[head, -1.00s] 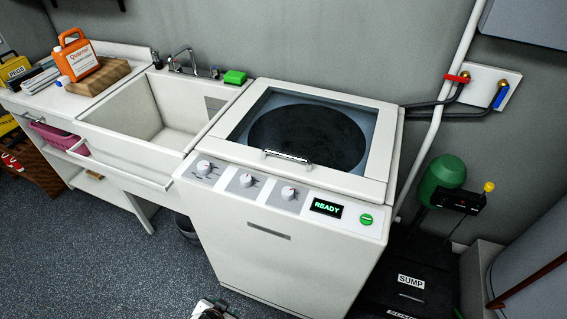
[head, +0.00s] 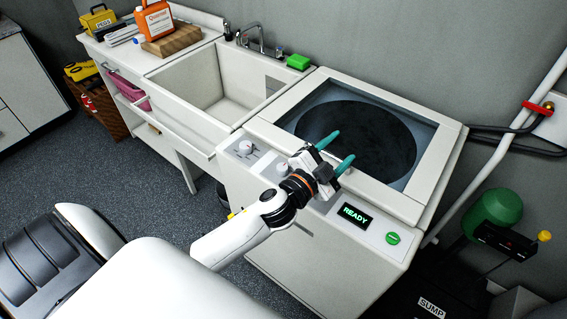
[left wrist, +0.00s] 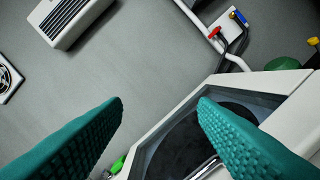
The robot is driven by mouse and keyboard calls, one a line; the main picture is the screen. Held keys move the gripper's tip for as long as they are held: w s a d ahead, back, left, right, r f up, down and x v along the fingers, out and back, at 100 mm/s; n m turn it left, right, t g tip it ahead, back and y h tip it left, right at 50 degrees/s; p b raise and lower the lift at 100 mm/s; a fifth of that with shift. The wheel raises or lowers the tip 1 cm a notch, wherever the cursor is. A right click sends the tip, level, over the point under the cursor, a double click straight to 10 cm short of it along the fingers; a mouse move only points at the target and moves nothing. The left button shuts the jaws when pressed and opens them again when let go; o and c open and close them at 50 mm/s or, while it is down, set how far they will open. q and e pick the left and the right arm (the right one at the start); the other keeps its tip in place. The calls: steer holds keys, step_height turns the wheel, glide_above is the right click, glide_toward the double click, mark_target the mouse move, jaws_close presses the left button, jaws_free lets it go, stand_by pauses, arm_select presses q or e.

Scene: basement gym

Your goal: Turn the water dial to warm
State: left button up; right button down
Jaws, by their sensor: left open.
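The white washing machine (head: 230,205) has a sloped front panel with a row of dials. The left dial (head: 246,147) is in plain view in the head view. The middle dial (head: 282,168) shows just left of my gripper and is partly covered. The third dial is hidden behind my gripper, and I cannot read the dial labels. My left gripper (head: 341,149) is open, with teal fingers above the panel and the lid's front edge. In the left wrist view the fingers (left wrist: 160,108) are wide apart with nothing between them. My right gripper is not in view.
A green READY display (head: 355,215) and a green button (head: 393,239) are right of the dials. The lid (head: 455,140) is closed. A sink (head: 190,85) adjoins on the left. Hoses, a pipe and a black sump unit (head: 432,303) stand on the right.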

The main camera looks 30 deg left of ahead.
arm_select(q)
steer(key=w+d+r+m+g+h, duration=0.1)
steer(key=d+r+m+h, duration=0.5)
steer(key=m+h, duration=0.3)
steer(key=m+g+y, duration=1.3)
steer(key=m+g, duration=0.1)
steer(key=g, duration=0.4)
glide_toward(282, 166)
steer(key=f+p, duration=0.1)
steer(key=f, duration=0.2)
steer(key=f+p, duration=0.2)
steer(key=f, duration=0.2)
steer(key=shift+s+f, duration=0.2)
steer(key=shift+f, duration=0.9)
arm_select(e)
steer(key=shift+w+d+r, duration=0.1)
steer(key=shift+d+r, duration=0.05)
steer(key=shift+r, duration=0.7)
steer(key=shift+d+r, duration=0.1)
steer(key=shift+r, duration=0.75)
arm_select(q)
steer(key=shift+c, duration=0.4)
